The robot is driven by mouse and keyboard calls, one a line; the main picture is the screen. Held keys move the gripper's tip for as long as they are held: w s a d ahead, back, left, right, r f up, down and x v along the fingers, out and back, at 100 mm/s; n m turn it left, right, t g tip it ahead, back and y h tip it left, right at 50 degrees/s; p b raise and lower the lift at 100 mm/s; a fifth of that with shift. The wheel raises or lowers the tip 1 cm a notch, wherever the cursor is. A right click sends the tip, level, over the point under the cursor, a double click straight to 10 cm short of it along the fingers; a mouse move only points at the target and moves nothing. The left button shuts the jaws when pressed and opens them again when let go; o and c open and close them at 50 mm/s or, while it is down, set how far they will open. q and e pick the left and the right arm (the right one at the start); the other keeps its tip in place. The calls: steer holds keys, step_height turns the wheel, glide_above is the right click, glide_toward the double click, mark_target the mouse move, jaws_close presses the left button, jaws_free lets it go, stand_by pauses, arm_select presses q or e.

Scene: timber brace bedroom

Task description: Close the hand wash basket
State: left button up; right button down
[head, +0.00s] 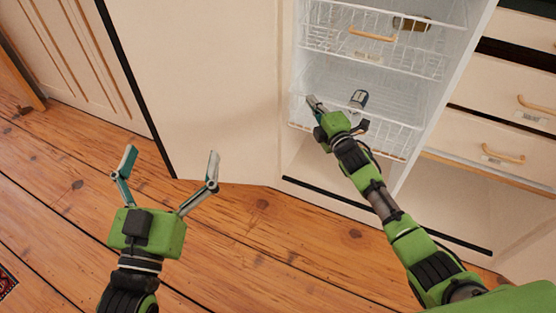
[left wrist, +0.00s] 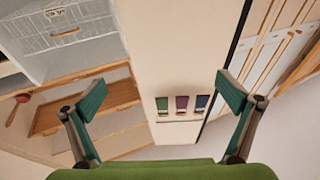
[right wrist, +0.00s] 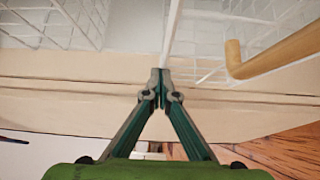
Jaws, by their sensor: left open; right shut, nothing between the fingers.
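Two white wire baskets sit in an open white cabinet in the head view. The upper basket (head: 420,68) has a wooden front handle (head: 371,34) and a small label. The lower basket (head: 398,143) holds a small dark-and-grey item (head: 358,98). I cannot read which is the hand wash basket. My right gripper (head: 314,102) is at the lower basket's front left. In the right wrist view it (right wrist: 161,76) is shut and empty, with basket wires and a wooden handle (right wrist: 278,54) close by; contact is unclear. My left gripper (head: 170,160) is open and empty above the floor.
Cream drawers (head: 500,105) with wooden handles stand right of the cabinet. A plain cream panel (head: 215,90) is on its left. The wooden floor (head: 260,235) in front is clear. A patterned rug corner (head: 6,282) shows at the lower left.

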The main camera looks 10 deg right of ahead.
arm_select(q)
steer(key=s+r+t+h+b, duration=0.2)
steer(key=s+r+t, duration=0.4)
steer(key=r, duration=0.4)
steer(key=shift+s+a+r+h, duration=0.2)
steer(key=shift+s+r+h, duration=0.1)
steer(key=shift+r, duration=0.05)
arm_select(e)
steer(key=w+d, duration=0.3)
steer(key=w, duration=0.1)
steer(key=shift+w+d+r, duration=0.2)
steer(key=shift+w+d, duration=0.1)
steer(key=shift+w, duration=0.1)
